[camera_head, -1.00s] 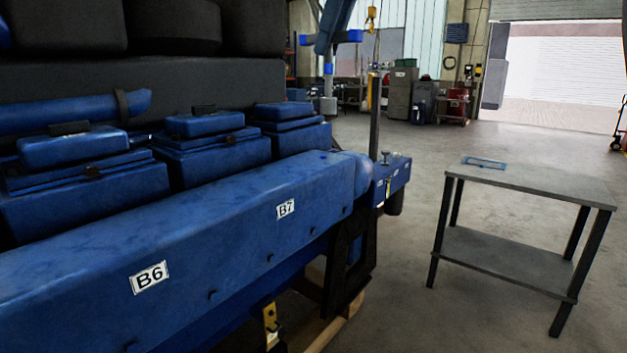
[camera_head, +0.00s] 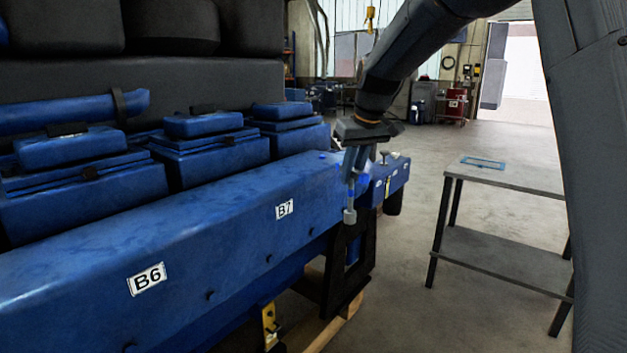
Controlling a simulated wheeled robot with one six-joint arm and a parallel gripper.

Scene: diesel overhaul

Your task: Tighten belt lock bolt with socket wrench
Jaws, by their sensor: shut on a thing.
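My gripper (camera_head: 356,166) hangs at the end of my dark arm, above the right end of the long blue engine cover (camera_head: 215,215). It is shut on a grey tool, which I take to be the socket wrench (camera_head: 349,214). The tool points down, and its rounded lower end shows in front of the cover's end. I cannot tell whether it touches anything. The belt lock bolt cannot be made out. Small metal knobs (camera_head: 397,155) stand on the blue block just right of the gripper.
A grey two-level table (camera_head: 507,177) with a blue-framed item (camera_head: 483,163) on top stands at the right, partly hidden by my arm. Blue cylinder heads (camera_head: 207,150) line the engine. Bare floor lies between engine and table.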

